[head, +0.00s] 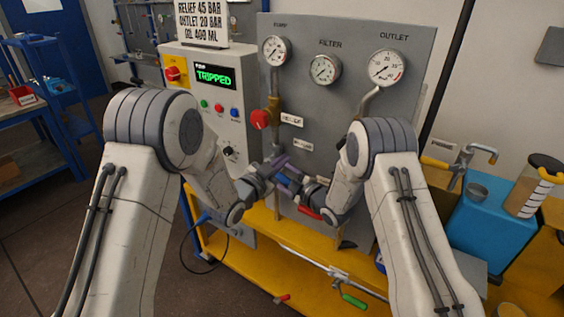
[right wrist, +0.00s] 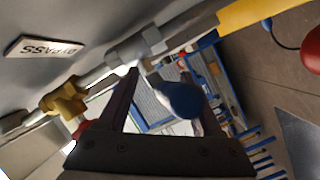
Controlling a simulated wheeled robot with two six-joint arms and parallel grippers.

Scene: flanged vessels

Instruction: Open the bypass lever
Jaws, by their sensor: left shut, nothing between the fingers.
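A white label reading BYPASS (right wrist: 43,47) is on the grey panel in the right wrist view. Below it is a pipe with a brass valve body (right wrist: 65,97). A red part (right wrist: 80,128) shows beside the brass, mostly hidden by my right gripper (right wrist: 155,75); I cannot tell whether it is the bypass lever. A red handle (head: 308,213) shows below my right wrist in the head view. My right gripper's fingers are apart, with a blue rounded part (right wrist: 182,100) in the view between them; I see no grip on it. My left gripper (head: 284,168) is shut and empty, close to the right one.
The grey panel (head: 345,120) carries gauges and a red relief knob (head: 260,119). A control box displays TRIPPED (head: 215,76). The yellow bench (head: 250,262) runs below. A green-handled lever (head: 355,301) is in front, and a blue tank (head: 490,228) stands at right.

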